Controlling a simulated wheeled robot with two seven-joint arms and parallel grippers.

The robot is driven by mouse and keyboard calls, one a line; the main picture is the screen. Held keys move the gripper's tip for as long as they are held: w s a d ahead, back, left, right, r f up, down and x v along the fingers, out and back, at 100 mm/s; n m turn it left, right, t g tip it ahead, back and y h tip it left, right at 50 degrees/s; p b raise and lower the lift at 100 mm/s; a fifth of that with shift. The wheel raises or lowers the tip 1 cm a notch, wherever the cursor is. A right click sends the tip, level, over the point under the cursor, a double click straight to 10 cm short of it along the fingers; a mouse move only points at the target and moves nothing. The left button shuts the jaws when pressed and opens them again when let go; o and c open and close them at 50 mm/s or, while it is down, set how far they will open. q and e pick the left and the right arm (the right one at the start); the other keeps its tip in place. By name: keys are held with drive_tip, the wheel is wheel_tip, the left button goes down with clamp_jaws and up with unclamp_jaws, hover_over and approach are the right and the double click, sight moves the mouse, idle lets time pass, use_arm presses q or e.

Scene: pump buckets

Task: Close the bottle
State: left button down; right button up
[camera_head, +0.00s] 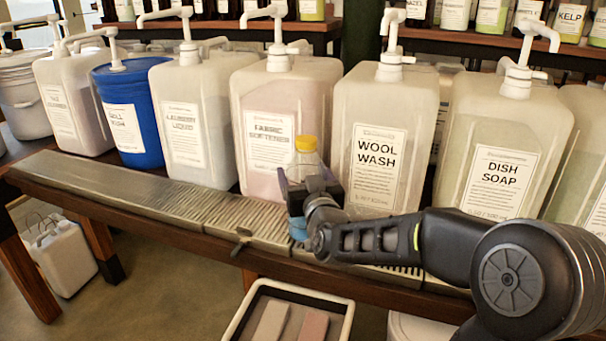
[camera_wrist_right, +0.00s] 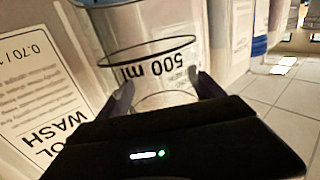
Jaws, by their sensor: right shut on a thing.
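A clear bottle (camera_head: 305,165) with a yellow cap (camera_head: 306,143) on top stands at the drip rail, in front of the gap between the fabric softener and wool wash containers. I cannot tell whether the cap is tight. My right gripper (camera_head: 307,184) is shut on the bottle's body. In the right wrist view the bottle (camera_wrist_right: 150,45) shows its "500 ml" mark between the two fingers (camera_wrist_right: 165,92). The cap is out of that view. The bottle's lower part is hidden in the head view by my gripper. My left gripper is not in view.
A ribbed metal drip rail (camera_head: 150,190) runs along the shelf front. Behind it stand the fabric softener container (camera_head: 245,105), the wool wash container (camera_head: 400,105) and the dish soap container (camera_head: 515,110), with pumps. A tray (camera_head: 262,297) with two bars sits below.

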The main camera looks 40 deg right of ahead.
drive_tip(key=c, duration=0.8)
drive_tip(key=o, duration=1.7)
drive_tip(key=shift+o, duration=0.2)
drive_tip(key=v, duration=0.8)
drive_tip(key=shift+a+f, duration=0.1)
